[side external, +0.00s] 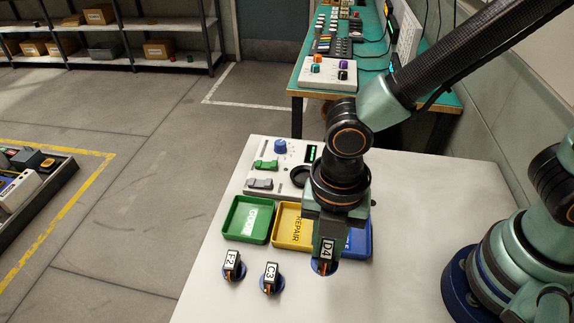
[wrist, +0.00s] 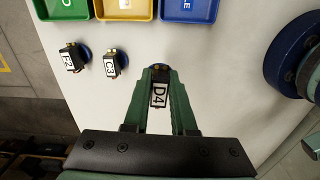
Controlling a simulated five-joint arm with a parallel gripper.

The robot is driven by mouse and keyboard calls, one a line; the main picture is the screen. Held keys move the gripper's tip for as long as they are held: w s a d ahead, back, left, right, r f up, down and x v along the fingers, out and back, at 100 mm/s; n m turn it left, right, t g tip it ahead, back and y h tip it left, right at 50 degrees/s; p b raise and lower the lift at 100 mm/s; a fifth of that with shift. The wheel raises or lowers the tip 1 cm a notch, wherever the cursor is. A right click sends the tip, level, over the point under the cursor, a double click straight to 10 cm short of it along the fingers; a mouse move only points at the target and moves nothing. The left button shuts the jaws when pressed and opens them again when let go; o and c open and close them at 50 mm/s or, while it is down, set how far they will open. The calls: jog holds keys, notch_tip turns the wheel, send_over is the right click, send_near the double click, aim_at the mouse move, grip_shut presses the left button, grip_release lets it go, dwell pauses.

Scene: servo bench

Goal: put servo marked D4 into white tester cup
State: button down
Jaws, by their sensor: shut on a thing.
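The servo marked D4 (side external: 327,250) is a small black block with a white label. It is between the fingers of my gripper (side external: 324,258), which is shut on it. The wrist view also shows the servo D4 (wrist: 159,96) between the green fingers (wrist: 160,84). A round blue base (side external: 336,268) shows just under and around it; I cannot tell whether the servo still touches it. The white tester (side external: 262,183) stands behind the trays, with a dark round ring (side external: 301,177) at its right, partly hidden by my arm. I cannot make out a white cup clearly.
Servos F2 (side external: 232,264) and C3 (side external: 271,277) stand on blue bases to the left. Green (side external: 232,232), yellow REPAIR (side external: 284,242) and blue (side external: 362,245) trays lie between the servos and tester.

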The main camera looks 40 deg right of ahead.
aim_at(326, 242)
notch_tip(326, 242, up, 11)
jog(key=shift+f, duration=0.2)
jog(key=w+d+f+m, duration=0.2)
jog(key=w+d+f, duration=0.15)
jog(key=w, duration=0.35)
jog(key=w+d+f+m, duration=0.2)
jog(key=w+d+f, duration=0.1)
jog(key=w+d, duration=0.3)
jog(key=w+d+f+m, duration=0.2)
jog(key=w+d+f, duration=0.15)
jog(key=w, duration=0.45)
jog(key=shift+f, duration=2.25)
jog(key=shift+f, duration=1.1)
dwell(0.7)
jog(key=c, duration=0.7)
grip_release()
jog(key=shift+o, duration=0.2)
